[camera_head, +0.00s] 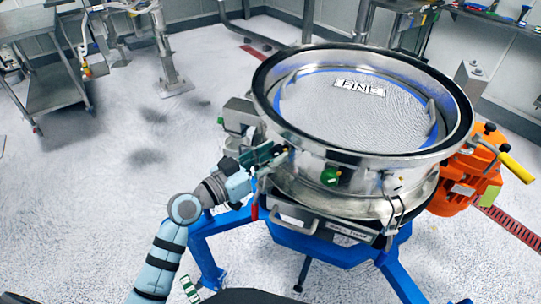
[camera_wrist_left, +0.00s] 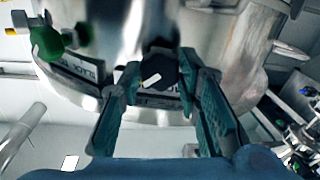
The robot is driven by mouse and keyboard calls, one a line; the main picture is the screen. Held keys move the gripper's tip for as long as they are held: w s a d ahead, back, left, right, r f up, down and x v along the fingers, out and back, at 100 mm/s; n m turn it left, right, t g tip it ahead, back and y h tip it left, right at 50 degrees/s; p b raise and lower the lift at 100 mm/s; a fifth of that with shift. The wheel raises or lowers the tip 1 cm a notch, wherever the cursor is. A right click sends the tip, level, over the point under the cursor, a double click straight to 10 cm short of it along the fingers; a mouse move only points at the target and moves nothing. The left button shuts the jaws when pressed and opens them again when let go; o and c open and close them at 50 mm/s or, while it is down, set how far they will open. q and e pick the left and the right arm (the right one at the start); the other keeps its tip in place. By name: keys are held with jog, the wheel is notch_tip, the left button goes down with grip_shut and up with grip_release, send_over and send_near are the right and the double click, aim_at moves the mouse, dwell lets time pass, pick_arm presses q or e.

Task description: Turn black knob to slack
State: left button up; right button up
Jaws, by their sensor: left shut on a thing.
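The black knob (camera_wrist_left: 160,74) shows in the left wrist view, on the front of the metal sifter (camera_head: 345,155). It carries a white pointer mark, slanted up to the right. My left gripper (camera_head: 277,153) is at the left side of the sifter body, below its rim. In the left wrist view its two teal fingers (camera_wrist_left: 160,82) are on either side of the knob, shut on it. In the head view the knob is mostly hidden by the gripper. A label plate (camera_wrist_left: 156,101) behind the knob is partly covered. My right gripper is not in view.
A green knob (camera_head: 330,177) sits right of the gripper on the sifter body. A blue frame (camera_head: 330,250) supports the sifter, with an orange motor (camera_head: 457,185) at right. A metal cart (camera_head: 45,90) stands back left. The floor at left is open.

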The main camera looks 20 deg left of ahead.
pick_arm(q)
jog(key=shift+n, duration=0.4)
jog(key=n+p, duration=0.1)
jog(key=n, duration=0.2)
jog(key=shift+n, duration=0.3)
jog(key=n+p, duration=0.1)
jog(key=n, duration=0.3)
jog(key=shift+r+p, duration=0.1)
jog(key=shift+p, duration=0.25)
jog(key=n+p, duration=0.2)
jog(key=n, duration=0.3)
jog(key=shift+n, duration=0.4)
jog(key=shift+n+p, duration=0.7)
jog(key=shift+n, duration=1.2)
jog(key=o, duration=1.1)
jog(key=shift+o, duration=0.2)
